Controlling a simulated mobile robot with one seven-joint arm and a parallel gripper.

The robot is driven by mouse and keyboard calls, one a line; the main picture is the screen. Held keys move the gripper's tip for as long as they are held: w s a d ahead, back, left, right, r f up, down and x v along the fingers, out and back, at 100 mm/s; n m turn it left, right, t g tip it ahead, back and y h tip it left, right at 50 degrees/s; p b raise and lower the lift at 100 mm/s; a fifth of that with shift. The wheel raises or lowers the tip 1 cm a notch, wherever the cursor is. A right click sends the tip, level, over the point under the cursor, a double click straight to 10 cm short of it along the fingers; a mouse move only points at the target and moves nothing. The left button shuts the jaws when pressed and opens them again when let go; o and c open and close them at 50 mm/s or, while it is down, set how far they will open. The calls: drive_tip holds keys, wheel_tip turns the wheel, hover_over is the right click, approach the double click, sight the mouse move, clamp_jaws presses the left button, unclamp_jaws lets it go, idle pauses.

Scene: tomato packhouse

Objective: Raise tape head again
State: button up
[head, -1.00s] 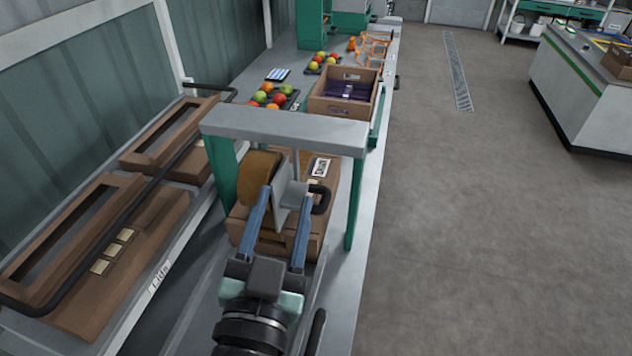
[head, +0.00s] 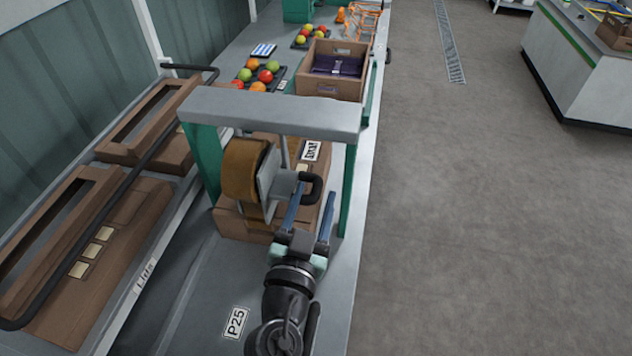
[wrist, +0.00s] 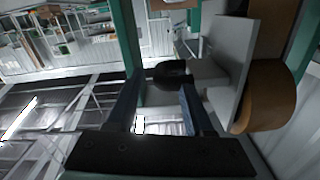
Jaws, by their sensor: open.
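The tape head has a grey plate (head: 268,180), a brown tape roll (head: 243,168) and a black handle (head: 318,186). It hangs under the grey crossbar (head: 270,110) of a frame with green posts (head: 346,190), over a brown carton (head: 235,222). My gripper (head: 312,192) is open, its two blue fingers reaching towards the handle. In the wrist view the black handle (wrist: 170,73) lies at the fingertips, roughly between them, and the grey plate (wrist: 232,70) and roll (wrist: 272,95) are to the right. I cannot tell whether the fingers touch the handle.
Flat brown carton blanks (head: 110,260) lie in a rack at left. An open brown box (head: 330,88) and trays of tomatoes (head: 262,78) stand beyond the frame. Clear floor (head: 470,220) lies to the right.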

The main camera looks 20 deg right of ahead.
drive_tip(key=shift+x, duration=1.1)
clamp_jaws()
idle(0.7)
